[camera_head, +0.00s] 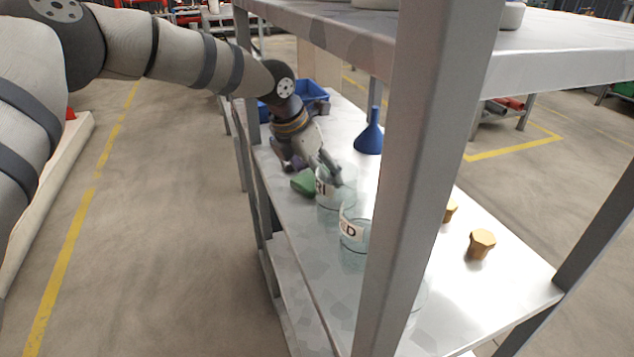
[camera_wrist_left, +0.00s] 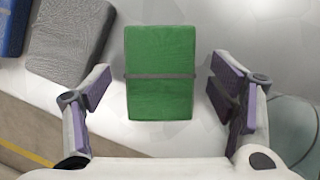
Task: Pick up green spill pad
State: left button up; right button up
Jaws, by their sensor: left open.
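The green spill pad (camera_wrist_left: 160,98) is a flat green block with a grey band across it. It lies on the white shelf top. In the left wrist view my left gripper (camera_wrist_left: 160,100) is open, with one purple-padded finger on each side of the pad and a gap on both sides. In the head view the pad (camera_head: 304,182) shows partly, below my left gripper (camera_head: 312,168), beside a clear jar. I cannot tell the exact height of the fingers above the shelf. My right gripper is not in view.
Clear labelled jars (camera_head: 353,236) stand close to the pad; one also shows at the right in the wrist view (camera_wrist_left: 294,128). A grey pad (camera_wrist_left: 72,42) lies at upper left. A blue funnel (camera_head: 369,138), blue bin (camera_head: 312,92) and brass fitting (camera_head: 481,243) share the shelf. A grey post (camera_head: 415,150) blocks part of the head view.

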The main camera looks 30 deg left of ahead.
pick_arm(q)
jog(key=shift+r, duration=0.15)
jog(key=shift+f, duration=0.3)
dwell(0.3)
jog(key=shift+s, duration=0.1)
jog(key=c, duration=1.1)
jog(key=shift+c, duration=0.2)
